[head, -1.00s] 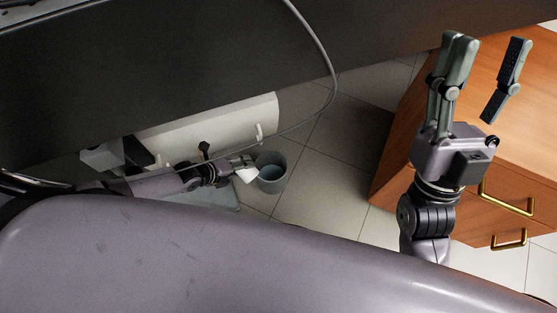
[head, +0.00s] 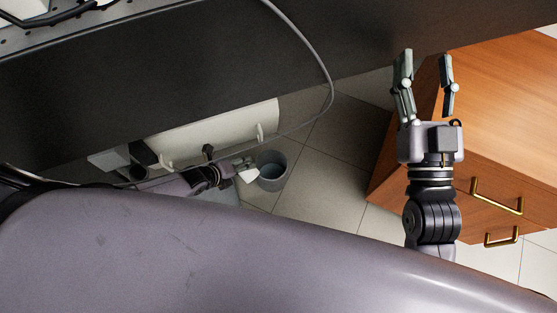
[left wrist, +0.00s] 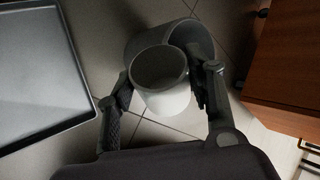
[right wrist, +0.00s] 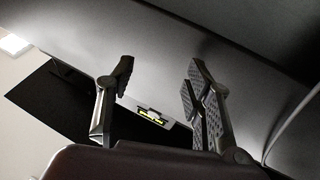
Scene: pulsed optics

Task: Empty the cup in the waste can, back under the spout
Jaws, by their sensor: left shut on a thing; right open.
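The small white cup (head: 249,176) is low near the floor, held by my left gripper (head: 243,166). In the left wrist view, the cup (left wrist: 167,101) sits between the two fingers of my left gripper (left wrist: 163,84), its open mouth facing the camera. I cannot tell whether anything is in it. The grey waste can (head: 272,183) stands on the floor just right of the cup. It also shows behind the cup in the left wrist view (left wrist: 203,36). My right gripper (head: 425,57) is open and empty, high at right. I cannot make out the spout.
A wooden cabinet (head: 505,95) with brass handles stands at right. A dark bench side (head: 180,75) crosses above the cup, and a grey cable (head: 326,70) hangs in front. A grey tray (left wrist: 45,75) lies left of the cup. Tiled floor (head: 325,170) is clear right of the can.

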